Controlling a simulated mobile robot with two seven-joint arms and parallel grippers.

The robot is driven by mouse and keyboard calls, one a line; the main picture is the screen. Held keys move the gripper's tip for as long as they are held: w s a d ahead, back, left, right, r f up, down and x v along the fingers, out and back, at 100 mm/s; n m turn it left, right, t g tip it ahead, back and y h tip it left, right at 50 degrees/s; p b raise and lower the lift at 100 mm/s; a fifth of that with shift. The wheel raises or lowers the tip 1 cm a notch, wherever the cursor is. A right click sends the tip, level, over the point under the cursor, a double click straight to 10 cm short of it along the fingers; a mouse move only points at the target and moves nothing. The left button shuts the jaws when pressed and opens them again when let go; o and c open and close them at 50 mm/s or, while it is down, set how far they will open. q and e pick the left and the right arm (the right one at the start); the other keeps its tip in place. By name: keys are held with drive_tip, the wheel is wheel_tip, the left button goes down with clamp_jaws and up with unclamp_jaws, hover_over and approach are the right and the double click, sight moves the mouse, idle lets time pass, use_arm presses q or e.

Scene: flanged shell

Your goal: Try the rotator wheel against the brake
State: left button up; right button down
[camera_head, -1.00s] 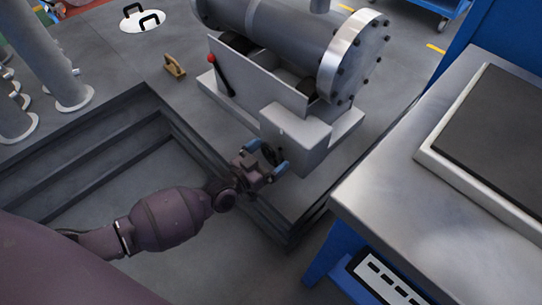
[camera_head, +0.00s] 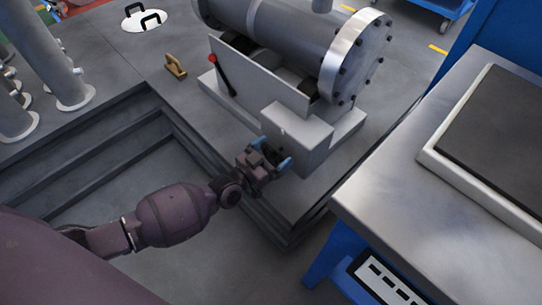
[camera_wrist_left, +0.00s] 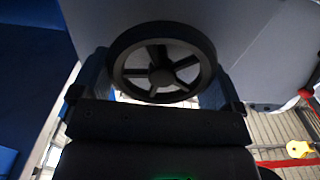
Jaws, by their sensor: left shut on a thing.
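The rotator wheel (camera_wrist_left: 161,76), a dark spoked handwheel, sits on the face of the light grey box (camera_head: 297,133) of the shell stand. My left gripper (camera_head: 271,155) is at that face, its two blue fingers on opposite sides of the wheel. In the left wrist view it (camera_wrist_left: 160,88) is shut on the wheel's rim. In the head view the wheel is mostly hidden between the fingers. A lever with a red knob (camera_head: 213,59), likely the brake, leans on the stand's side. The grey flanged shell (camera_head: 290,35) lies on the stand. My right gripper is out of view.
A recessed pit with stepped edges (camera_head: 182,128) lies below my left arm. A steel-topped bench (camera_head: 400,205) with blue legs stands to the right. A small wooden block (camera_head: 175,66) is on the floor left of the stand. Grey pipes (camera_head: 50,60) stand at the far left.

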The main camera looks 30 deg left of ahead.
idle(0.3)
use_arm(q)
drive_tip(key=shift+a+n, duration=0.1)
drive_tip(key=shift+n, duration=1)
drive_tip(key=shift+m, duration=0.5)
drive_tip(key=shift+m+p, duration=0.35)
drive_tip(key=shift+m, duration=0.35)
drive_tip(key=o, duration=1)
drive_tip(key=shift+o, duration=0.2)
